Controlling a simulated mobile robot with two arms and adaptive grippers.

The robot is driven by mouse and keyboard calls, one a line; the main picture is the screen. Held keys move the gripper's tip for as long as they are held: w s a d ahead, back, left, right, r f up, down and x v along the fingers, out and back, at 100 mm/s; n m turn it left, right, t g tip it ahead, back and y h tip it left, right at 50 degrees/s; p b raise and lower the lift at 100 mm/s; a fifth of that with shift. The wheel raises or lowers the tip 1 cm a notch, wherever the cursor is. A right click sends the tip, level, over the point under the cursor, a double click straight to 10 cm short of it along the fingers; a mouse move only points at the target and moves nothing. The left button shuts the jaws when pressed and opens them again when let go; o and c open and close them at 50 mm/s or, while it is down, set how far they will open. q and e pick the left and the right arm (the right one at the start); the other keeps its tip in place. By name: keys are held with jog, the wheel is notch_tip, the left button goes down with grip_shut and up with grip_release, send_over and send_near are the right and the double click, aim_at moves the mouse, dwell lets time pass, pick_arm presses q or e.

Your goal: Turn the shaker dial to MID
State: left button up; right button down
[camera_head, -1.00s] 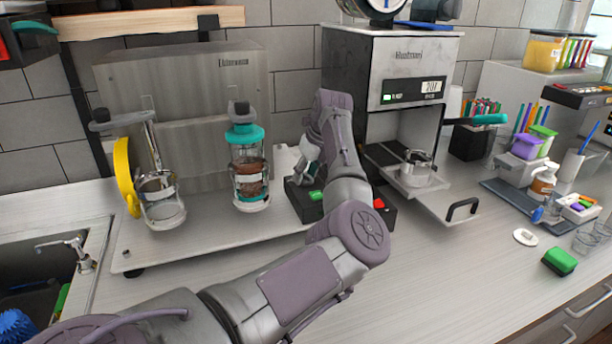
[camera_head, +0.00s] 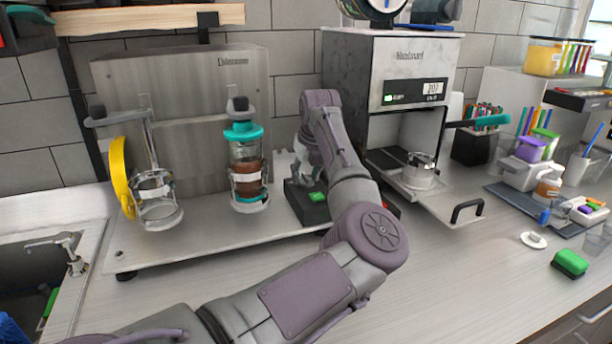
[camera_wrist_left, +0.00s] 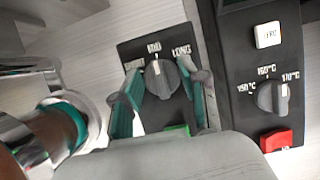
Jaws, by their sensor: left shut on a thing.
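The shaker dial (camera_wrist_left: 162,78) is a dark round knob on a black panel in the left wrist view. Labels sit above it: MID in the middle, LONG at the right, and a partly blurred one at the left. The pale pointer line on the knob points up at MID. My left gripper (camera_wrist_left: 164,96) is shut on the knob, with one finger on each side. In the head view my left gripper (camera_head: 308,168) is above the black control box (camera_head: 308,203), and my arm hides the dial. My right gripper is in neither view.
A second dial (camera_wrist_left: 272,97) with temperature labels and a red button (camera_wrist_left: 277,141) are close at the right. A shaker cup (camera_head: 247,180) with brown contents stands left of the gripper. A machine with a tray (camera_head: 440,199) stands at the right. The front counter is partly clear.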

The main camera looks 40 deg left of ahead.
pick_arm(q)
jog(key=o, duration=1.1)
jog(key=shift+o, duration=0.2)
jog(key=v, duration=1.2)
jog(key=shift+r, duration=0.1)
